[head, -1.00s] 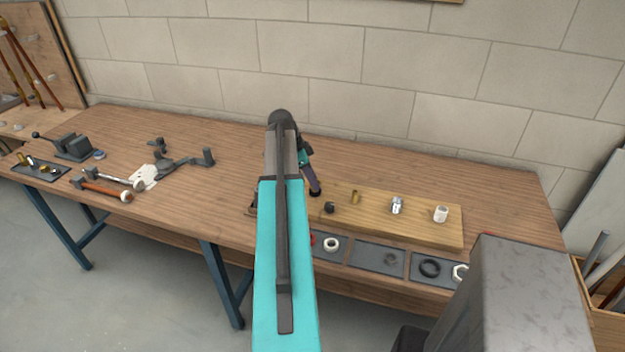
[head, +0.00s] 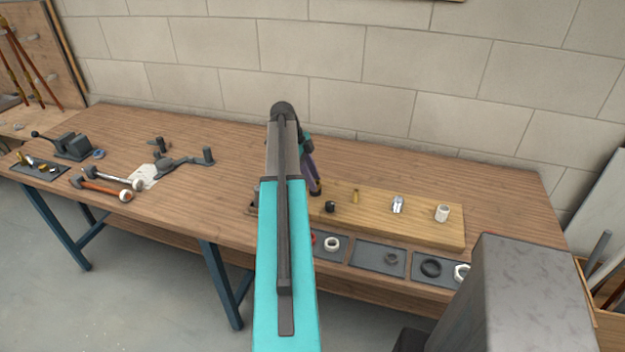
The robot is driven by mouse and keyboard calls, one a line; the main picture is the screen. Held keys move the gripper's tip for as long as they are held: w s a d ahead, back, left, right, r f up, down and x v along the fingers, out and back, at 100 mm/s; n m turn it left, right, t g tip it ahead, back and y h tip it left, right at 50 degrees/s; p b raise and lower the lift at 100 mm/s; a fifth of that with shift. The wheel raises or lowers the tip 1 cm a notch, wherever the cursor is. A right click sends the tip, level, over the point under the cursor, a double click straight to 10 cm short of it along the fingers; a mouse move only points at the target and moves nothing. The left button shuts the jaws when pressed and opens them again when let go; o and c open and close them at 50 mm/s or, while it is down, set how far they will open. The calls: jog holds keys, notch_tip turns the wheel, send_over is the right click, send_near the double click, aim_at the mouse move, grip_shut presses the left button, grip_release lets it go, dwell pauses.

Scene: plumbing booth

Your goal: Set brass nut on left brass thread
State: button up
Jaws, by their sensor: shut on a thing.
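My gripper (head: 316,189) points down at the left end of the wooden board (head: 420,230), just right of my arm. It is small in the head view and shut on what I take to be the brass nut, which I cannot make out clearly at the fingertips. An upright brass thread (head: 356,196) stands on the board to the right of my gripper, apart from it. My arm covers the board's left end, so anything standing there is hidden.
The board also carries a dark fitting (head: 330,207), a chrome fitting (head: 397,204) and a white fitting (head: 442,213). A vise (head: 75,146) and hammers lie left.

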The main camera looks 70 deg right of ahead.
jog(key=shift+s+a, duration=0.1)
jog(key=shift+s, duration=0.05)
jog(key=o, duration=1.2)
jog(key=shift+c, duration=0.2)
jog(key=shift+o, duration=0.4)
jog(key=o, duration=0.7)
jog(key=shift+r+p, duration=1.05)
jog(key=shift+r, duration=1.45)
